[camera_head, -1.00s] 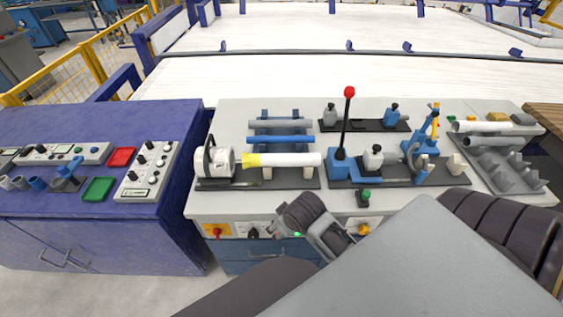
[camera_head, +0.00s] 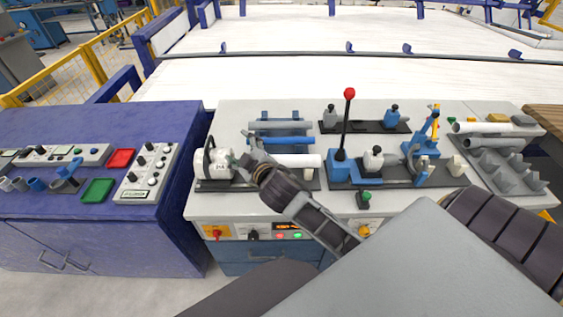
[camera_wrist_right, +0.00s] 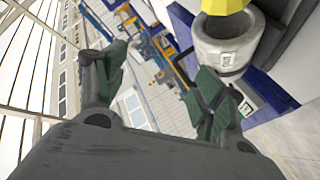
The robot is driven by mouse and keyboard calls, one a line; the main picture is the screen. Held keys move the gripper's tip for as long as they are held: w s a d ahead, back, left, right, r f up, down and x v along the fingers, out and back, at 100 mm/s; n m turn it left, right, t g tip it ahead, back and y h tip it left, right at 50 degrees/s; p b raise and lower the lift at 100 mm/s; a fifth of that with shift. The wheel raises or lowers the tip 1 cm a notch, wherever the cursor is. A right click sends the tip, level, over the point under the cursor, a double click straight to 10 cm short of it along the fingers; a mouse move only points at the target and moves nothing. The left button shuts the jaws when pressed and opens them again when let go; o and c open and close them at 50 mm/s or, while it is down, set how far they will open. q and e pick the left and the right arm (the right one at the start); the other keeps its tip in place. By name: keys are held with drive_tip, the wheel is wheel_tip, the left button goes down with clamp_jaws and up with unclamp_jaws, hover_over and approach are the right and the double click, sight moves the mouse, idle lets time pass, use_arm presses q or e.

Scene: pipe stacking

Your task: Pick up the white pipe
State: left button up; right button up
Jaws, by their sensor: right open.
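A white pipe (camera_head: 308,161) lies level on the bench, its left part hidden behind my right gripper (camera_head: 249,151) in the head view. A white round machine (camera_head: 212,164) with a dark handle stands at its left. My left gripper is not in view.
A blue pipe (camera_head: 285,140) and a grey pipe (camera_head: 280,124) lie behind. A red-knobbed lever (camera_head: 349,95) stands just right of the white pipe. A rack (camera_head: 505,170) with another white pipe (camera_head: 483,127) is at the right. The blue table (camera_head: 120,220) is left.

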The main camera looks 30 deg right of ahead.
drive_tip(key=w+a+r+n+t+y, duration=0.35)
drive_tip(key=a+r+n, duration=0.2)
drive_tip(key=r, duration=0.35)
drive_tip(key=s+a+r+n+g+y, duration=0.25)
drive_tip(key=a+n+y, duration=0.4)
drive_tip(key=n, duration=0.35)
drive_tip(key=s+a+r+n+g+y, duration=0.1)
drive_tip(key=a+r+n+g+y, duration=0.35)
drive_tip(key=n+y, duration=0.45)
wheel_tip(320, 180, down, 10)
drive_tip(key=s+n+g+h, duration=0.3)
drive_tip(key=n+g+h, duration=0.2)
drive_tip(key=n+g, duration=0.7)
drive_tip(key=w+d+f+n+t+h, duration=0.1)
drive_tip(key=w+d+f+n+h, duration=0.15)
drive_tip(key=d+f+h, duration=0.35)
drive_tip(key=d+r+g+h, duration=0.1)
drive_tip(key=d+h, duration=0.6)
drive_tip(key=d, duration=1.7)
drive_tip(key=shift+w+d+h, duration=0.2)
drive_tip(key=shift+w+h, duration=0.05)
drive_tip(key=shift+h, duration=0.15)
